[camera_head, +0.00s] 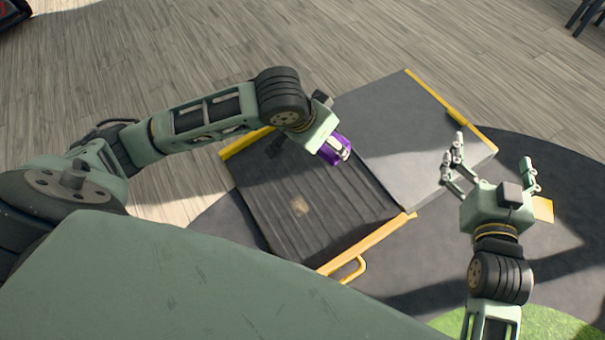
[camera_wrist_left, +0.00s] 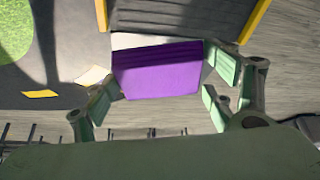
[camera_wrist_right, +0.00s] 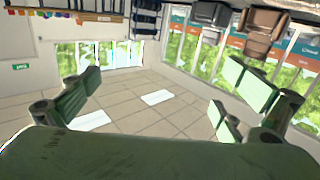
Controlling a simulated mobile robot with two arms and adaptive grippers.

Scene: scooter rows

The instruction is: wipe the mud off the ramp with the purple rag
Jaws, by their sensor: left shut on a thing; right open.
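The ramp (camera_head: 350,215) is dark and ribbed with yellow side edges, and a flat grey platform (camera_head: 410,140) joins it on the right. A pale brown mud patch (camera_head: 299,206) lies near the middle of the ramp's slope. My left gripper (camera_head: 338,150) is shut on the purple rag (camera_head: 329,154), near where slope and platform meet. I cannot tell whether the rag touches the surface. In the left wrist view the rag (camera_wrist_left: 158,70) spans between the fingers. My right gripper (camera_head: 492,165) is open and empty, right of the platform.
A yellow handle (camera_head: 352,270) sticks out at the ramp's front edge. A dark mat (camera_head: 430,270) lies under and around the ramp, with a green patch (camera_head: 550,325) at bottom right. The right wrist view faces a tiled room with chairs (camera_wrist_right: 265,25).

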